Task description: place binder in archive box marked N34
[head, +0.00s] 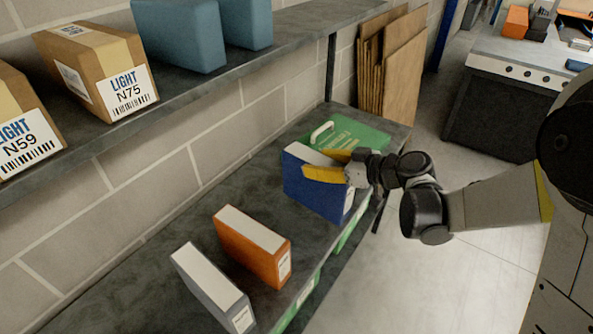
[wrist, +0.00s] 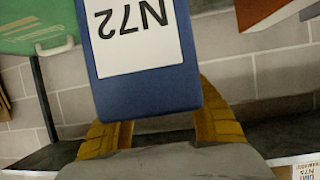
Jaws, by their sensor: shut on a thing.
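A blue binder (head: 316,191) stands upright over the right part of the lower shelf. Its spine label reads N72 and shows upside down on the binder in the wrist view (wrist: 140,88). My gripper (head: 314,163) has its yellow fingers shut on the two sides of this binder at its upper part. The fingers also show on either side of it in the wrist view (wrist: 162,128). I cannot tell whether the binder touches the shelf. No box label that I can read says N34; two cardboard archive boxes on the upper shelf read N75 (head: 110,62) and N59 (head: 22,130).
An orange binder (head: 250,248) and a grey binder (head: 208,290) stand on the lower shelf (head: 150,268). A green case (head: 350,133) lies behind the blue binder. Blue bins (head: 180,35) stand on the upper shelf (head: 255,46). Cardboard sheets (head: 400,75) lean beyond the shelf end.

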